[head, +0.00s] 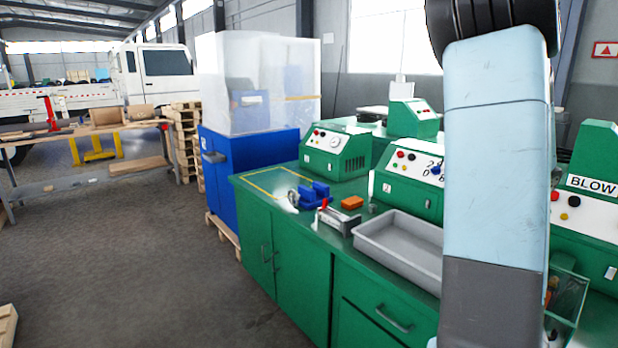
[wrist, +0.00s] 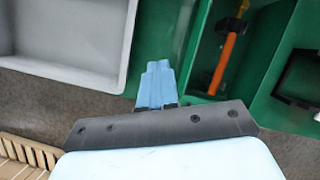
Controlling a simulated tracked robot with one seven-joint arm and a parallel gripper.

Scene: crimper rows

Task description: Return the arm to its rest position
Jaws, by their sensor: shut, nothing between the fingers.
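My gripper (wrist: 158,82) shows in the wrist view as two light-blue fingers pressed together, with nothing between them. Its tips are over the edge of the green bench, between a grey tray (wrist: 118,75) on the left and a green bin on the right. In the head view my pale-blue arm link crosses the right side of the picture. The gripper itself is hidden there.
The green bench (head: 300,235) carries the grey tray (head: 372,246), a blue vise (head: 313,195), an orange block (head: 352,203) and green control boxes (head: 335,152). The green bin (wrist: 192,82) holds an orange-handled hammer (wrist: 226,62). Open floor (head: 140,270) lies left.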

